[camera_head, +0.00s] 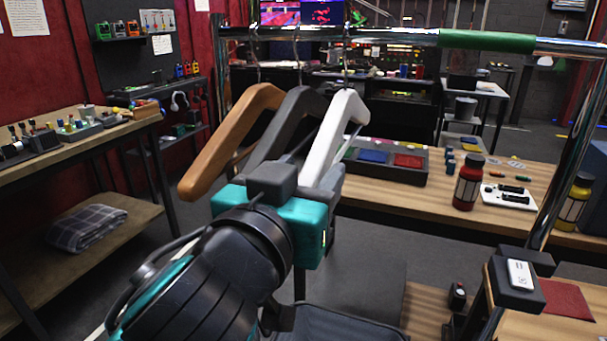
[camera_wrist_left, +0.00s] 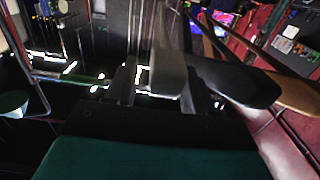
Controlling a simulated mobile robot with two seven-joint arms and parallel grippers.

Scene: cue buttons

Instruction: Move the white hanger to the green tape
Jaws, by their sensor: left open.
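The white hanger (camera_head: 334,136) hangs by its hook from a metal rail (camera_head: 380,37), rightmost of three hangers. The green tape (camera_head: 487,41) is wrapped around the rail further right. My left gripper (camera_head: 318,167) is at the lower part of the white hanger, open. In the left wrist view, a pale hanger arm (camera_wrist_left: 167,72) lies between its two fingers (camera_wrist_left: 160,88); whether they touch it cannot be told. The gripper hides the hanger's lower end. My right gripper is not in view.
A dark grey hanger (camera_head: 296,112) and a brown hanger (camera_head: 228,140) hang close on the left. The rail between the white hanger and tape is clear. A chrome upright (camera_head: 566,150) stands right. Behind is a wooden table (camera_head: 400,196) with a red bottle (camera_head: 468,182).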

